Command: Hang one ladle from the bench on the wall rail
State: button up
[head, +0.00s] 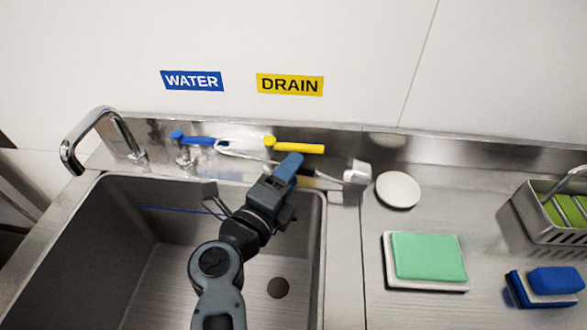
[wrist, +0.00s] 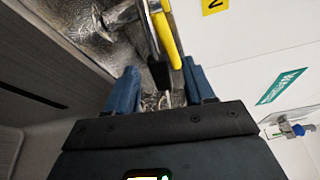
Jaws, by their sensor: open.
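A long thin metal utensil that looks like the ladle (head: 258,158) lies along the back ledge of the sink, under the levers. Its hooked end is at the left, and a pale cup-shaped end (head: 357,172) is at the right. My gripper (head: 290,164) is above the sink's back edge, partly covering the handle. In the wrist view my gripper (wrist: 161,82) is open, with blue fingers apart. A dark piece (wrist: 160,74), perhaps the handle's grip, shows between them; I cannot tell whether they touch it. No wall rail shows.
A blue lever (head: 205,141) and a yellow lever (head: 298,147) stick out close behind my gripper. A curved faucet (head: 75,150) stands left. Right are a white disc (head: 398,190), a green sponge (head: 428,256), a blue brush (head: 555,281) and a metal basket (head: 520,238).

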jog(key=shift+b+v, duration=0.7)
jog(key=shift+v, duration=2.1)
